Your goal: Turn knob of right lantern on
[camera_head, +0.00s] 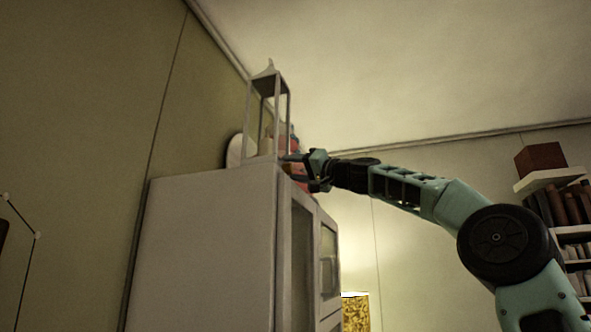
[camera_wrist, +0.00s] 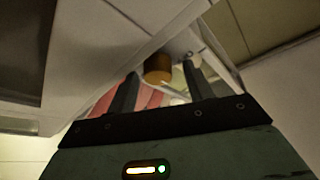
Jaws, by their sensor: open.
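A pale lantern (camera_head: 268,88) with a pointed top and thin corner posts stands upright on top of a white cabinet. My gripper (camera_head: 305,168) is at the cabinet's top edge, just right of the lantern's base. In the wrist view my gripper (camera_wrist: 160,76) is open, with its two dark fingers apart. A short orange-brown cylinder (camera_wrist: 158,66), which may be the lantern's knob, shows between and beyond the fingertips. I cannot tell whether the fingers touch it. No knob can be made out in the head view.
The white cabinet (camera_head: 205,245) has glass-fronted doors on its right side. Reddish things (camera_head: 296,170) sit on its top behind my gripper. A lit yellow patterned lamp (camera_head: 355,312) is below right. A bookshelf (camera_head: 570,215) stands far right.

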